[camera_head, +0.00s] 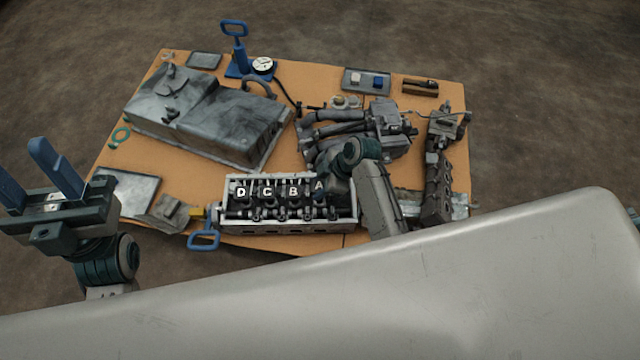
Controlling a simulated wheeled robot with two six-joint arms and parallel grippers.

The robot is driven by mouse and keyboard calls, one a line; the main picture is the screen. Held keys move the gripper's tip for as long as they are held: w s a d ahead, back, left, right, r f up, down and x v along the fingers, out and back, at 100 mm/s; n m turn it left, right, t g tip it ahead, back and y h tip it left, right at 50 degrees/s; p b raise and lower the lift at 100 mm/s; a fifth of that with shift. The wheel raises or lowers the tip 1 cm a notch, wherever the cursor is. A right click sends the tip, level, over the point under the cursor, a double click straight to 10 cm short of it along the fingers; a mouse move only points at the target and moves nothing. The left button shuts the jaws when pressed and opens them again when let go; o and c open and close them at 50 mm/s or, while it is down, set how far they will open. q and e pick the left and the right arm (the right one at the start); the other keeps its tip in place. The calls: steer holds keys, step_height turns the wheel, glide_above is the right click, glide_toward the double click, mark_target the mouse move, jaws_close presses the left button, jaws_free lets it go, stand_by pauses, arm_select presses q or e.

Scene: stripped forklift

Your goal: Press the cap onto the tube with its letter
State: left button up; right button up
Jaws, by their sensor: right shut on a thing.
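A pale-framed metal engine head (290,228) lies at the front middle of the table. White letters D, C, B and A run left to right along it, above small dark upright parts that are too small to make out as tubes. My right gripper (322,200) is low over its right end, by the letter A. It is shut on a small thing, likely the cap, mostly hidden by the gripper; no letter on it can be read. My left gripper (25,168) is open and empty at the far left, off the table's edge, its blue fingers apart.
A large grey metal cover (205,115) fills the table's back left. Dark engine parts (385,135) crowd the right. A tray (366,90) with a white and a blue block is at the back. A blue-handled tool (204,238) is left of the head.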

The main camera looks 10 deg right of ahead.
steer(key=shift+p, duration=0.3)
stand_by(0.4)
steer(key=shift+f, duration=0.15)
steer(key=shift+p, duration=0.55)
steer(key=shift+p, duration=0.35)
stand_by(0.4)
steer(key=shift+f, duration=0.15)
stand_by(0.4)
steer(key=shift+f+b, duration=0.4)
steer(key=shift+f, duration=0.4)
steer(key=shift+p, duration=0.4)
